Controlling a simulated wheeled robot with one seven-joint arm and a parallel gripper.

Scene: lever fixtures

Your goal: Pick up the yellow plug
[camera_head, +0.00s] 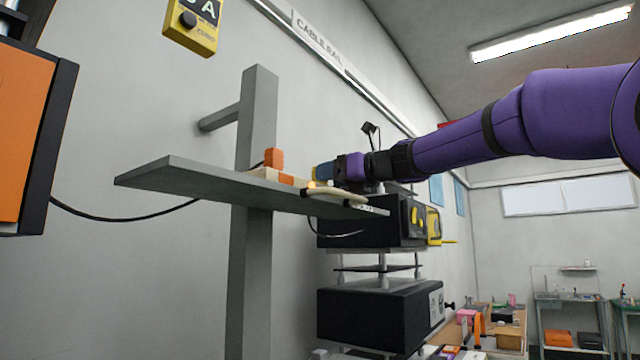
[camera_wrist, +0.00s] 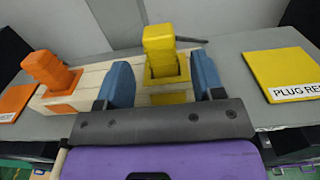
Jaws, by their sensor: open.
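The yellow plug (camera_wrist: 160,50) stands upright in a yellow-edged socket of a pale block (camera_wrist: 92,85) in the wrist view. My gripper (camera_wrist: 163,80) is open, with one blue finger on each side of the plug's line; I cannot tell whether either finger touches it. In the head view my gripper (camera_head: 322,172) is at the shelf, beside the pale block (camera_head: 266,174). The yellow plug is not clearly visible there.
An orange plug (camera_wrist: 50,70) stands in the same block, left of the yellow one. A flat yellow pad (camera_wrist: 285,72) marked "PLUG RES" lies to the right. The grey shelf (camera_head: 180,175) has bare room at its left end. Black equipment (camera_head: 380,315) stands below and behind.

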